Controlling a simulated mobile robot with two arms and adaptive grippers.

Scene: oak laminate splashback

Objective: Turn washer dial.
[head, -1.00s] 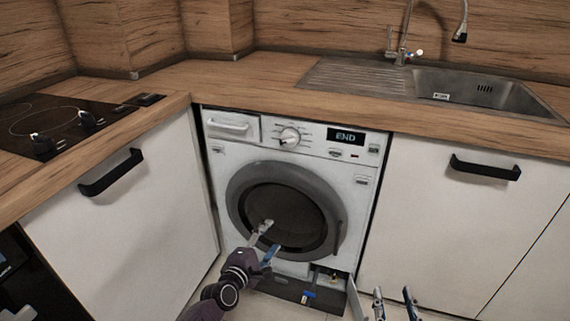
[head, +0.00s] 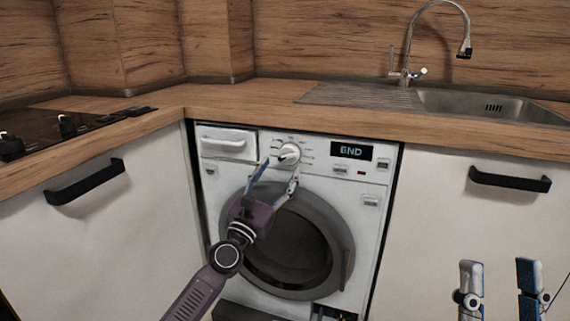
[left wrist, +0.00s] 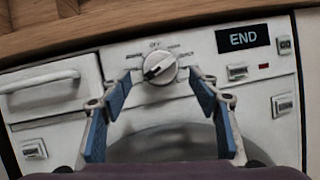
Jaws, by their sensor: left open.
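The washer dial (head: 289,154) is a round white and silver knob on the control panel of the white washing machine (head: 377,200). My left gripper (head: 280,170) is open just below the dial, fingers pointing up at it. In the left wrist view the dial (left wrist: 160,68) sits centred between and slightly beyond the spread blue-padded fingertips (left wrist: 160,76). I cannot tell whether either fingertip touches it. The dial's pointer is tilted. My right gripper (head: 498,268) is open and empty at the lower right, in front of a white cabinet.
The display (head: 350,151) reads END. A detergent drawer (head: 229,143) is left of the dial, and the round door (head: 335,222) is below. The wooden countertop (head: 240,102) overhangs the panel. Cabinet handles (head: 510,180) stick out on both sides.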

